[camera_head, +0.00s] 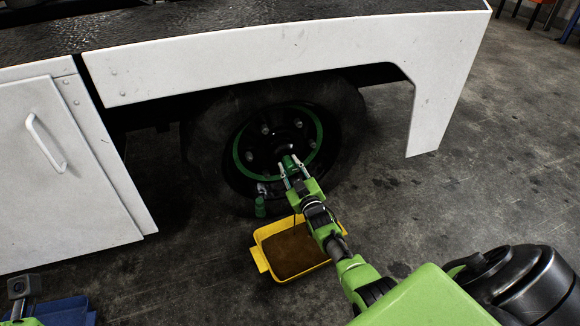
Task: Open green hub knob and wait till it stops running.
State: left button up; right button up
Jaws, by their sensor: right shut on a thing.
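The wheel (200,150) sits under the white body of the loader, with a green ring (240,163) around its dark hub. My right gripper (291,168) reaches up to the hub and is shut on the green hub knob (288,160), which its fingers partly cover. A second green piece (261,206) shows at the wheel's lower edge. A yellow tray (262,262) with brown liquid in it stands on the floor below the wheel. A thin dark line, possibly a stream, shows above the tray. Only a small part of what seems to be my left gripper (19,288) shows at the lower left.
The white fender (270,55) overhangs the wheel, and its right leg (432,125) comes down close to the floor. A white cabinet door with a handle (45,143) is at the left. A blue tray (65,311) lies at the lower left.

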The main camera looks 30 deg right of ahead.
jog(key=shift+f, duration=0.15)
jog(key=o, duration=1.1)
jog(key=shift+c, duration=0.2)
jog(key=shift+o, duration=0.3)
jog(key=shift+s, duration=0.1)
jog(key=v, duration=1.2)
jog(key=shift+a, duration=0.1)
